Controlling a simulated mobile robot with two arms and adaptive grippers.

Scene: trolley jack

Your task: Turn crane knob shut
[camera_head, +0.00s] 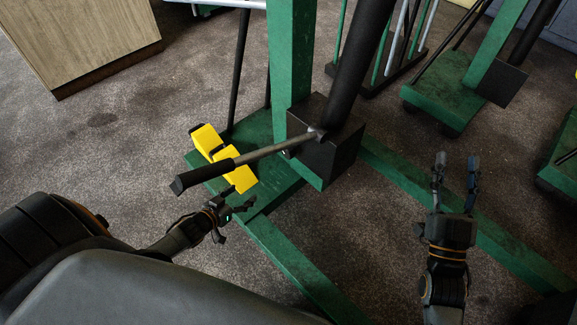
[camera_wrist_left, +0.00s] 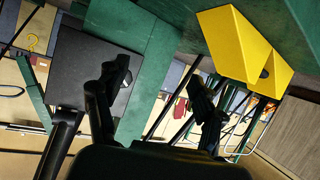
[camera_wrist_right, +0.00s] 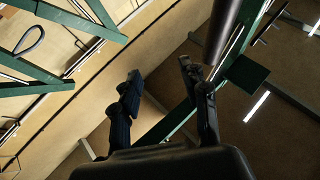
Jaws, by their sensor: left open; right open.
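The green crane has an upright post (camera_head: 290,60) and a black pump block (camera_head: 322,140) at its foot. A grey lever with a black grip (camera_head: 205,175) runs from the block to the left. I cannot make out the knob clearly in any view. My left gripper (camera_head: 241,197) is open and empty, low beside the green base, below the lever and near the yellow wedge blocks (camera_head: 236,172). In the left wrist view, its fingers (camera_wrist_left: 160,82) show with a yellow wedge (camera_wrist_left: 235,45) at upper right and the black block (camera_wrist_left: 82,70) at left. My right gripper (camera_head: 456,165) is open and empty, right of the crane.
Green base legs (camera_head: 425,185) run along the floor below the right gripper and towards the front. A wooden cabinet (camera_head: 80,40) stands at the back left. Another green wheeled frame (camera_head: 445,95) stands at the back right. Carpet is bare at left.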

